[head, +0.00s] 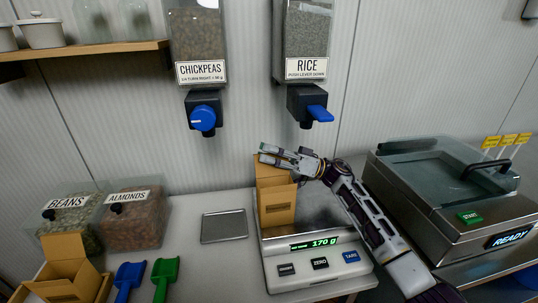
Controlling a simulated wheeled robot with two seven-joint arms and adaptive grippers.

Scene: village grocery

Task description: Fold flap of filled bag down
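A brown paper bag (277,207) stands upright on the scale (318,262), under and left of the rice dispenser. Its flap (262,170) shows at the top, rising at the back left. My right gripper (264,153) reaches in from the lower right and lies across the top of the bag, fingers pointing left at flap height. It hides part of the flap and the bag's mouth. I cannot tell whether the fingers touch the flap or how far apart they are. The bag's contents are hidden. The scale reads 170 g. My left gripper is out of view.
The rice dispenser (307,68) and chickpeas dispenser (196,72) hang above. A steel sealing machine (455,205) reading READY stands right. A flat metal plate (224,226) lies left of the scale. Bean and almond bins, scoops and an open brown box (67,289) are farther left.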

